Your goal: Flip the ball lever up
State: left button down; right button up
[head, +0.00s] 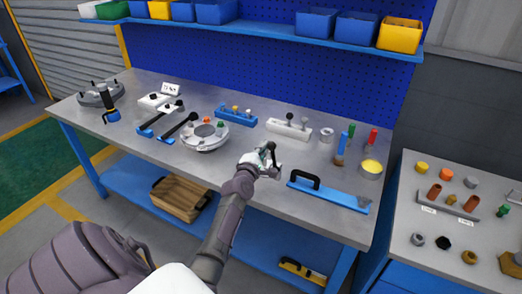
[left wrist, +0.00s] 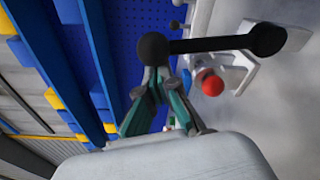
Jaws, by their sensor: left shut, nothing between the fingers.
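The ball lever (head: 273,149) stands near the front middle of the workbench, with its black ball raised. In the left wrist view the black lever (left wrist: 215,43) runs from its ball, at the left, to a round black pivot on a white bracket (left wrist: 285,40). Shelves and pegboard lie sideways there, so the lever looks roughly upright. My left gripper (head: 264,158) is at the lever, hiding part of its base. In the left wrist view its closed fingertips (left wrist: 158,75) are right by the ball; I cannot tell whether they touch. My right gripper is out of view.
A red ball (left wrist: 208,83) on a white part sits close to my fingers. A blue plate with a black handle (head: 330,192) lies to the right, a round flanged part (head: 205,137) to the left. A white fixture (head: 288,129) stands behind. A blue shelf (head: 270,33) hangs above.

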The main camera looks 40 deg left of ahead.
pick_arm(q)
jog(key=shift+w+d+r+m+p, duration=0.15)
jog(key=shift+d+m+p, duration=0.1)
jog(key=shift+d, duration=0.2)
jog(key=shift+w+d+r+m+p, duration=0.15)
jog(key=shift+d+m+p, duration=0.1)
jog(key=shift+d, duration=0.2)
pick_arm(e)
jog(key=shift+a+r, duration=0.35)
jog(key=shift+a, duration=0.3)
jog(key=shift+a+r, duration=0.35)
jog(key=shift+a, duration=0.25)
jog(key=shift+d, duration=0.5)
pick_arm(q)
jog(key=shift+d+f, duration=0.1)
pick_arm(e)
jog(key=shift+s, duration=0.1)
